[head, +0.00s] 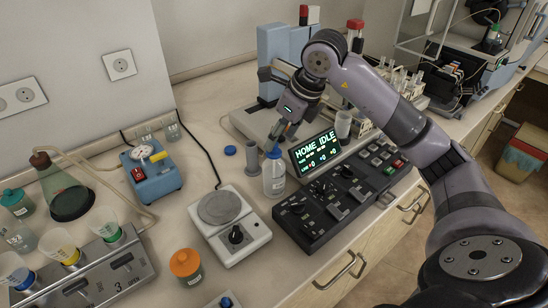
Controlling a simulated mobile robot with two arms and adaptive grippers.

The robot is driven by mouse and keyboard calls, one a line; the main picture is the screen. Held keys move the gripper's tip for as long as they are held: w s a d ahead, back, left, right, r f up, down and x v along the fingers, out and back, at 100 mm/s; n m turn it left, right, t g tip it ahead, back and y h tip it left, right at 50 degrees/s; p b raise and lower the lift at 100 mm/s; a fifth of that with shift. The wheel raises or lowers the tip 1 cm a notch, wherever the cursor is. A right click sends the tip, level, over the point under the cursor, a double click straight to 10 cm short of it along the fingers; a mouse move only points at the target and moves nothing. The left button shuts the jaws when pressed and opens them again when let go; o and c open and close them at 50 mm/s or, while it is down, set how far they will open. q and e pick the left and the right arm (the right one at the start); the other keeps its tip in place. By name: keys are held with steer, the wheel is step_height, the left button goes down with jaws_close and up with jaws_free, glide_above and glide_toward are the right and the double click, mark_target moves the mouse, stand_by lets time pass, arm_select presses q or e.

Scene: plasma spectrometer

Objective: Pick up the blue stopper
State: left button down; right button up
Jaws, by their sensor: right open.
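A blue stopper (274,152) sits on top of a clear, labelled bottle (274,178) that stands upright between the white hotplate and the black control panel. A second, flat blue cap (230,150) lies loose on the bench to its left. I cannot tell from this view which one the task names. My right gripper (281,136) is open and points down just above the bottle's blue top. The gap between the fingers is small in the picture, and I cannot tell whether they touch the stopper. My left gripper is not in view.
A hotplate (217,212) stands left of the bottle, and a control panel (340,188) with a lit display stands right. A blue and white instrument (272,60) is behind the gripper. Bare bench lies around the loose cap. An orange-capped jar (187,267) is in front.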

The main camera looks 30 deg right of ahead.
steer(key=p+x, duration=0.1)
steer(key=x, duration=0.2)
steer(key=shift+a+f, duration=0.1)
steer(key=shift+f, duration=0.25)
steer(key=shift+w+f, duration=0.2)
steer(key=shift+f, duration=0.3)
steer(key=shift+c, duration=0.5)
steer(key=c, duration=1)
steer(key=shift+r, duration=0.15)
step_height(320, 180, up, 20)
